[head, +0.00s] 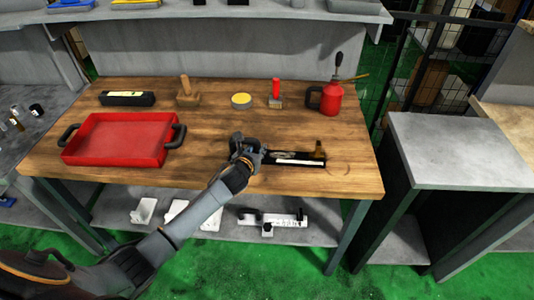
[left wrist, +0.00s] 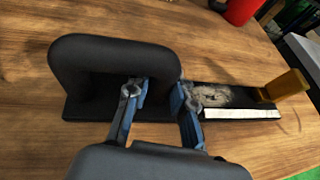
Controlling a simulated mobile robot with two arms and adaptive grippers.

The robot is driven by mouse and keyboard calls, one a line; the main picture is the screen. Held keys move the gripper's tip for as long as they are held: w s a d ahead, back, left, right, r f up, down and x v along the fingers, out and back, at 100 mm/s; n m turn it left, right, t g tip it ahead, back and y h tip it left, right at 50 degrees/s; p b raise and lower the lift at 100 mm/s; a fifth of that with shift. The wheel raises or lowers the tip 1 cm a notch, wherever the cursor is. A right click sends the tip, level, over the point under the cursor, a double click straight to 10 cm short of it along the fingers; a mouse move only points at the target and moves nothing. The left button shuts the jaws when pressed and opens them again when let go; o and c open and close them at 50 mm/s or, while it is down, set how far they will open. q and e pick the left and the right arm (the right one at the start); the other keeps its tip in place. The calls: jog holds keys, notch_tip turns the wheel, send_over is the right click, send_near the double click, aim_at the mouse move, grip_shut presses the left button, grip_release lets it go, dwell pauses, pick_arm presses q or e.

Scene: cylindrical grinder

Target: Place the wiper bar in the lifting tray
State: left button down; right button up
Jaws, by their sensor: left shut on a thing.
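The wiper bar (head: 297,159) is a long black bar with a white strip, a grey worn patch and a brass-coloured upright block at its right end. It appears to lie on the wooden table, right of centre. In the left wrist view its white strip (left wrist: 240,114) and black arched handle (left wrist: 115,48) show. My left gripper (head: 246,152) is shut on the handle's right leg, one finger inside the arch and one outside; its fingers also show in the left wrist view (left wrist: 158,103). The lifting tray (head: 119,139), red with two black handles, is empty at the left. My right gripper is out of view.
Along the back stand a black block (head: 127,99), a wooden-handled block (head: 188,94), a yellow-topped round tin (head: 241,101), a red-handled tool (head: 276,94) and a red oil can (head: 332,99). The table between tray and bar is clear.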

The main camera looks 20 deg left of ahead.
aim_at(256, 143)
pick_arm(q)
jog(key=shift+w+r, duration=0.1)
jog(key=shift+r, duration=0.05)
jog(key=shift+r, duration=0.1)
jog(key=shift+r, duration=0.25)
notch_tip(256, 143, up, 2)
jog(key=shift+r, duration=0.15)
jog(key=s+d+r+b, duration=0.1)
jog(key=s+d+r, duration=0.8)
jog(key=s+r, duration=0.1)
jog(key=shift+s, duration=0.5)
